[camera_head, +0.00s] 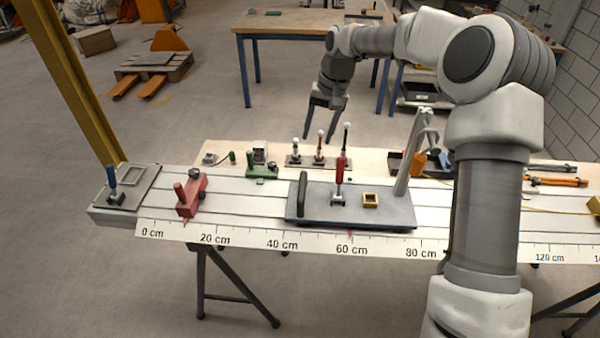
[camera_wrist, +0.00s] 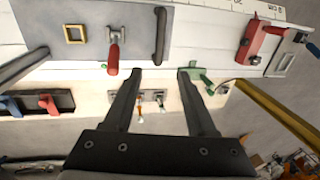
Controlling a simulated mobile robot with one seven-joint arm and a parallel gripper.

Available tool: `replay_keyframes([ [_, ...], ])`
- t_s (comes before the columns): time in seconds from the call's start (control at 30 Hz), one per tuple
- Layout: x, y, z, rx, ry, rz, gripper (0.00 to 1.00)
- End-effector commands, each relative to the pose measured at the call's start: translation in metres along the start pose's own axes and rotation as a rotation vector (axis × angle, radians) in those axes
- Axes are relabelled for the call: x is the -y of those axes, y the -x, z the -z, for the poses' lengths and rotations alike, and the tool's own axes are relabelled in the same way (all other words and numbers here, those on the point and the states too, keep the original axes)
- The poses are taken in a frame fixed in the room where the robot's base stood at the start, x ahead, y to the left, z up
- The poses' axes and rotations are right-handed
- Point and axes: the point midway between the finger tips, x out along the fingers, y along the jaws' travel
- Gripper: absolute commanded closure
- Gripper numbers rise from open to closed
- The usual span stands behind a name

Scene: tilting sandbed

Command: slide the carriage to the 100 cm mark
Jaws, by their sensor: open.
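The carriage (camera_head: 320,213) is a grey plate lying on the pale rail. It has a black upright handle (camera_head: 302,194) at its left end, a red-handled clamp (camera_head: 339,182), a yellow square frame (camera_head: 370,200) and a tall slanted grey post (camera_head: 411,155) at its right. A red pointer at its front edge is near the 60 cm mark. The scale (camera_head: 270,240) runs along the front; my arm hides the 100 cm area. My gripper (camera_head: 319,136) is open and empty, above and behind the carriage. In the wrist view, the black handle (camera_wrist: 160,36) lies beyond my fingertips (camera_wrist: 160,75).
A red block clamp (camera_head: 190,195) sits on the rail near 10 cm, and a grey end plate (camera_head: 127,187) at the left end. Orange-handled pliers (camera_head: 558,182) lie right.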

Motion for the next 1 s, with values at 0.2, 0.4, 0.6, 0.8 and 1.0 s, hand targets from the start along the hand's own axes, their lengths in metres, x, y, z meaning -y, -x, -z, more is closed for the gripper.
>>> replay_keyframes([
  [0.2, 0.0, -0.027, -0.001, 0.006, 0.002, 0.0, 0.43],
  [0.4, 0.0, -0.07, -0.002, 0.007, 0.002, 0.0, 0.43],
  [0.6, 0.0, -0.114, -0.002, 0.006, 0.001, 0.0, 0.43],
  [0.8, 0.0, -0.15, -0.002, 0.005, 0.001, 0.0, 0.43],
  [1.0, 0.0, -0.168, 0.0, 0.001, 0.001, -0.001, 0.43],
])
